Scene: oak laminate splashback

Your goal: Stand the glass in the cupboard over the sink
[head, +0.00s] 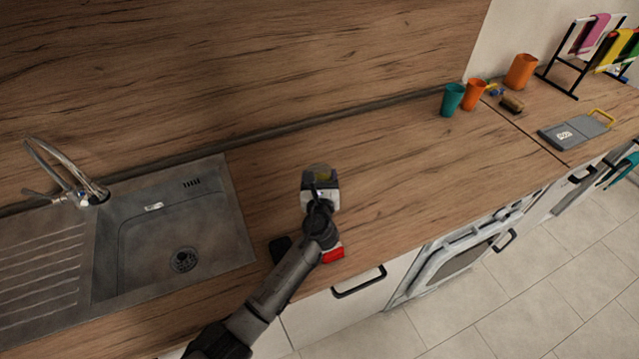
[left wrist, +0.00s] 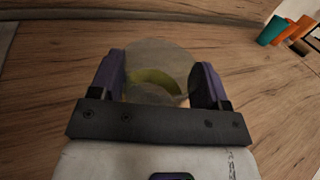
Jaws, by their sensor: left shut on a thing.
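The glass (left wrist: 160,70) is see-through with a yellowish-green band and sits between the two purple fingers of my left gripper (left wrist: 162,82) in the left wrist view. In the head view the glass (head: 320,171) shows at the far end of my left gripper (head: 320,178), over the counter right of the sink (head: 175,235). The gripper is shut on it. I cannot tell whether the glass touches the counter. My right gripper is not in view. The cupboard over the sink is not in view; only the wooden splashback shows there.
A tap (head: 75,180) stands behind the sink. A red thing (head: 333,255) and a black thing (head: 281,248) lie near my left arm. Teal (head: 452,99) and orange (head: 474,95) cups stand at the back right. The counter between is clear.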

